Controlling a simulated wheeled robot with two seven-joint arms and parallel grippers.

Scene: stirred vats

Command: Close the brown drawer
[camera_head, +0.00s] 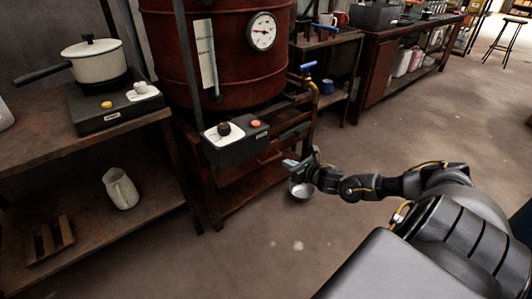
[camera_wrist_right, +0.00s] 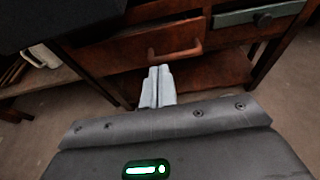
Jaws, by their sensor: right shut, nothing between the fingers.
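The brown drawer (camera_wrist_right: 128,50) shows in the right wrist view, in the dark wooden stand, with a brown bar handle (camera_wrist_right: 182,52) on its front. How far it stands out is hard to tell. My right gripper (camera_wrist_right: 157,72) is shut and empty, its pale fingers pointing at the drawer front just below and left of the handle. I cannot tell whether the fingertips touch it. In the head view the right gripper (camera_head: 289,164) is beside the stand under the red vat, low and to the right of the black control box. My left gripper is out of view.
A red vat (camera_head: 225,60) with a gauge stands above the drawers. The control box (camera_head: 237,139) juts out in front. A grey-green drawer (camera_wrist_right: 262,14) with a dark knob is at the right. A shelf with a pot (camera_head: 95,62) is at left. The floor at right is clear.

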